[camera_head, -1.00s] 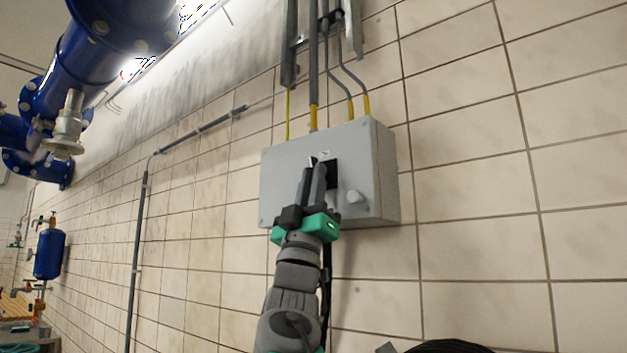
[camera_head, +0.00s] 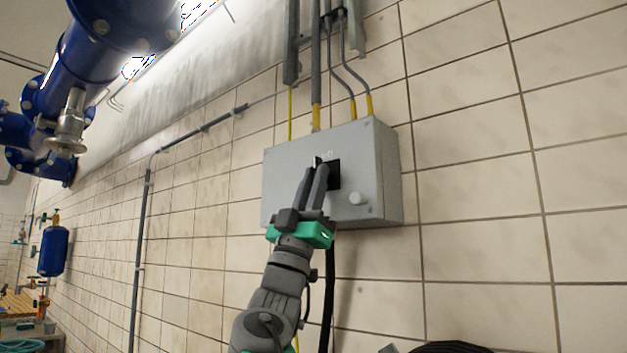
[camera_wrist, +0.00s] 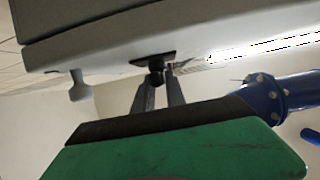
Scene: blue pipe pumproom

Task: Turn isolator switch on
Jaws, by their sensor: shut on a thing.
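In the wrist view, the fingers of my gripper (camera_wrist: 161,85) are shut on the black switch handle (camera_wrist: 157,77), which stands out from the plate (camera_wrist: 150,59). The fingers hide most of the handle in the head view, so its exact angle is hard to read.
Grey conduits with yellow ends (camera_head: 316,115) enter the box top. A black cable (camera_head: 328,290) hangs below it. Large blue pipes (camera_head: 75,70) are at the upper left. A blue tank (camera_head: 53,250) stands far left. The wall right of the box is bare.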

